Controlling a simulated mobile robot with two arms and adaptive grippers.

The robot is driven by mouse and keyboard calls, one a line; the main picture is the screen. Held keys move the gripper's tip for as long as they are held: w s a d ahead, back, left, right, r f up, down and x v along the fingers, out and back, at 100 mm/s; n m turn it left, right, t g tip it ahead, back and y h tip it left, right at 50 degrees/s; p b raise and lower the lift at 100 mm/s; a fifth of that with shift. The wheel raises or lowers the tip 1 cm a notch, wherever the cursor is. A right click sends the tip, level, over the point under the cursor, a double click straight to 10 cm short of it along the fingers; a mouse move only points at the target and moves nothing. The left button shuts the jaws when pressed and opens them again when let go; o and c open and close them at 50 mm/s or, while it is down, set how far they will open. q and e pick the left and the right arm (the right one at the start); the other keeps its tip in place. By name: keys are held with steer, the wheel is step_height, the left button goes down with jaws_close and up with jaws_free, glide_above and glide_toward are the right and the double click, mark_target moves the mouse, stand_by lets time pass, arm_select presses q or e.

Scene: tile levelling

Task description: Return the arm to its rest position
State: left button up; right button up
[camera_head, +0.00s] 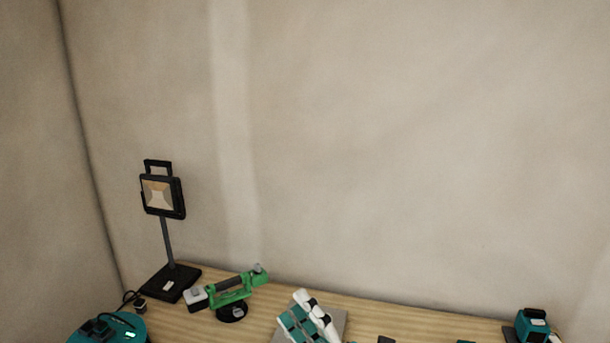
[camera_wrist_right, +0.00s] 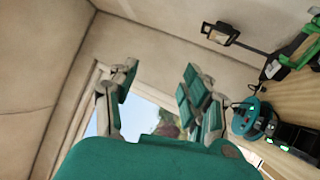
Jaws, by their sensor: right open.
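My right gripper (camera_head: 307,318) shows at the bottom edge of the head view, as white and teal finger segments in front of a grey plate (camera_head: 342,322). The rest of it is cut off by the frame. In the right wrist view my right gripper (camera_wrist_right: 158,78) has its teal and grey fingers spread apart, with nothing between them. It is open and empty. My left gripper is in neither view.
A black work lamp (camera_head: 162,196) stands at the bench's left back. A green tool (camera_head: 232,290) lies beside it. A teal device (camera_head: 112,328) is at front left, and another teal device (camera_head: 533,325) at far right. The wooden bench (camera_head: 420,322) meets a bare wall.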

steer(key=d+f+m+h, duration=1.3)
steer(key=d+m+h, duration=0.2)
steer(key=m, duration=0.2)
steer(key=s+d+f+m+g+h, duration=0.1)
steer(key=s+d+f+m+g, duration=0.4)
steer(key=f, duration=0.3)
steer(key=s+d+f+m+g, duration=0.1)
steer(key=s+f+g, duration=0.3)
steer(key=s, duration=0.4)
steer(key=s+f+m+g, duration=0.1)
steer(key=s+f+g, duration=0.3)
steer(key=s, duration=0.5)
steer(key=s+f+g+b, duration=0.1)
steer(key=s+f, duration=0.2)
steer(key=f, duration=2.7)
steer(key=s+d+f+g+b, duration=0.1)
steer(key=s+d+f, duration=0.2)
steer(key=s+f, duration=1.2)
steer(key=shift+s+g+y, duration=0.3)
steer(key=shift+s, duration=0.2)
